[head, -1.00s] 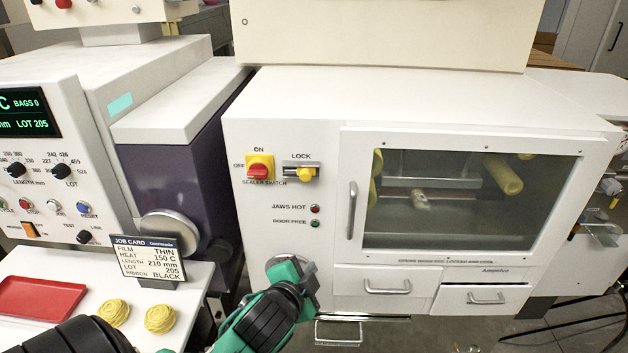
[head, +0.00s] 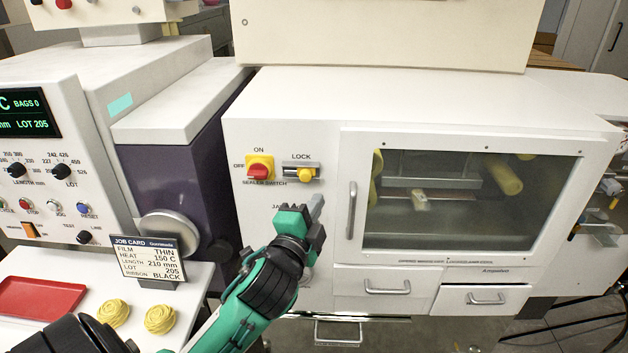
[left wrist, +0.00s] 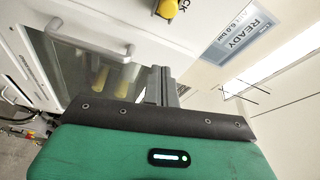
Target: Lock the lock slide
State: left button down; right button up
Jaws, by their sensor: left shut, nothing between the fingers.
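The lock slide (head: 305,175) is a yellow knob on a grey plate under the word LOCK, on the white sealer front. In the left wrist view the yellow knob (left wrist: 167,8) shows at the top edge. My left gripper (head: 317,205) is shut and empty, just below and slightly right of the lock slide, apart from it. Its fingers (left wrist: 162,82) also show in the left wrist view. My right gripper is not in view.
The red and yellow sealer switch (head: 259,168) is left of the lock. The windowed door (head: 590,175) with its vertical handle (head: 351,210) is to the right. A job card (head: 146,258), red tray (head: 40,297) and yellow rolls (head: 160,320) are at lower left.

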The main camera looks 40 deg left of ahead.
aim_at(302, 175)
pick_arm(q)
jog(key=p+x, duration=0.4)
jog(key=x, duration=0.6)
jog(key=s+a, duration=0.1)
jog(key=s+a+f+p, duration=0.1)
jog(key=a, duration=0.1)
jog(key=shift+a+f, duration=0.1)
jog(key=shift+a, duration=0.05)
jog(key=shift+s+a+p, duration=0.2)
jog(key=shift+s+a, duration=0.25)
jog(key=shift+a, duration=0.25)
jog(key=shift+s+a+p, duration=0.2)
jog(key=shift+s+a, duration=0.2)
jog(key=shift+a, duration=0.3)
